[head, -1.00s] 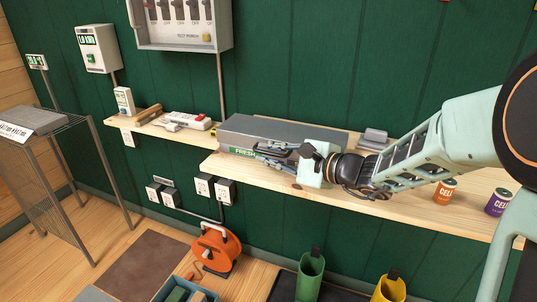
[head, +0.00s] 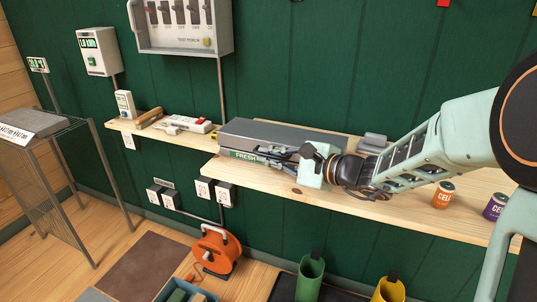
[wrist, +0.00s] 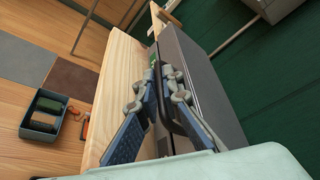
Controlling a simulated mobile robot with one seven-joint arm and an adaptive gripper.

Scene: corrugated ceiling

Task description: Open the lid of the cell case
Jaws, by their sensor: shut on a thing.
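The cell case is a long grey box (head: 285,134) with a green FRESH label (head: 246,155) on its front. It lies on the wooden shelf against the green wall, and its lid looks closed. My gripper (head: 276,154) is at the case's front side, reaching in from the right. In the wrist view the case (wrist: 207,85) lies right of my gripper (wrist: 162,82). The fingers are shut on what looks like a dark handle (wrist: 163,112) along the case front; they partly hide it.
Two cells, orange (head: 443,194) and purple (head: 495,206), stand on the shelf at right. A small grey object (head: 374,141) lies behind my wrist. Bins and an orange cable reel (head: 216,250) stand below.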

